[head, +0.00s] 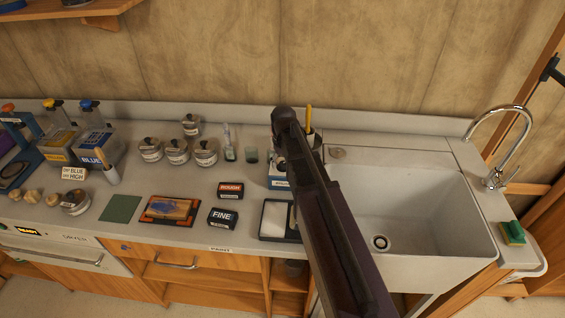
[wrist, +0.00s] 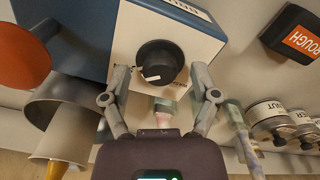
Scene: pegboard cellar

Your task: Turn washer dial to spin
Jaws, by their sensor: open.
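A black round dial (wrist: 160,62) with a short white mark near its lower edge sits on the white face (wrist: 130,40) of a blue-sided box in the wrist view. Lettering on that face is cut off or too small to read. My gripper (wrist: 160,80) is open, with one finger left and one right of the dial, and nothing is held. I cannot tell whether the fingers touch the dial. In the head view a blue and white box (head: 278,178) shows partly behind my arm, which hides the dial and the gripper.
In the head view, a ROUGH block (head: 230,190) and a FINE block (head: 223,218) lie left of the box. Several lidded jars (head: 178,151) stand further left. A sink (head: 420,215) is on the right. A grey cup (wrist: 65,110) stands close by in the wrist view.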

